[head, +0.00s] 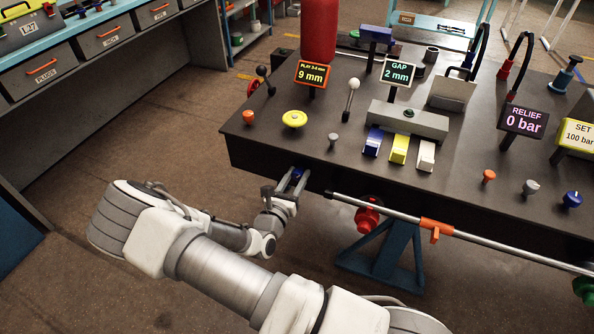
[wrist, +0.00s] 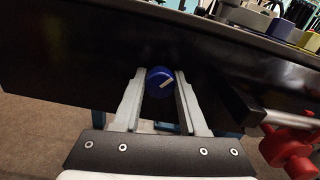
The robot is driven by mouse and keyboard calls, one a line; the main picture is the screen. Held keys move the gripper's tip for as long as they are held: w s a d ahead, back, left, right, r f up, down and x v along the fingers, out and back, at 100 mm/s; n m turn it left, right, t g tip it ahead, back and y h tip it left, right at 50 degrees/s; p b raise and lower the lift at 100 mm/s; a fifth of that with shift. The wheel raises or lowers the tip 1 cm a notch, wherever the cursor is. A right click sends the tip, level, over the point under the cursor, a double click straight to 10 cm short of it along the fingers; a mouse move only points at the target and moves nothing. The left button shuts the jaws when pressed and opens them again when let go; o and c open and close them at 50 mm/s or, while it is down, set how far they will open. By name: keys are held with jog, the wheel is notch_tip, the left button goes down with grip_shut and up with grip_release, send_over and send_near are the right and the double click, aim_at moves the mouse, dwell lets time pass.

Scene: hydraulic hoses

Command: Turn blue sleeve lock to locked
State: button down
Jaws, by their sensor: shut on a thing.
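The blue sleeve lock (wrist: 158,84) is a round blue knob with a white pointer mark on the front face of the dark bench. In the wrist view the mark points to the upper right. My gripper (wrist: 161,80) has one finger on each side of the knob and is shut on it. In the head view my gripper (head: 287,190) is at the bench's front edge, with a bit of the blue knob (head: 297,173) showing between the fingers. No lock label is readable.
A red knob (head: 367,217) and a steel rail with an orange clamp (head: 436,229) lie to the right along the bench front; a red fitting (wrist: 290,150) shows close by in the wrist view. Levers and displays stand on the bench top (head: 300,135). Floor to the left is clear.

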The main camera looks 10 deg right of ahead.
jog(key=m+p, duration=0.1)
jog(key=m, duration=0.4)
jog(key=shift+m, duration=0.3)
jog(key=m, duration=0.4)
jog(key=shift+f+m+p, duration=0.1)
jog(key=shift+m+p, duration=0.25)
jog(key=shift+m, duration=0.05)
jog(key=shift+c, duration=2.2)
grip_release()
jog(key=v, duration=1.7)
jog(key=shift+s+a, duration=0.15)
jog(key=shift+s, duration=0.05)
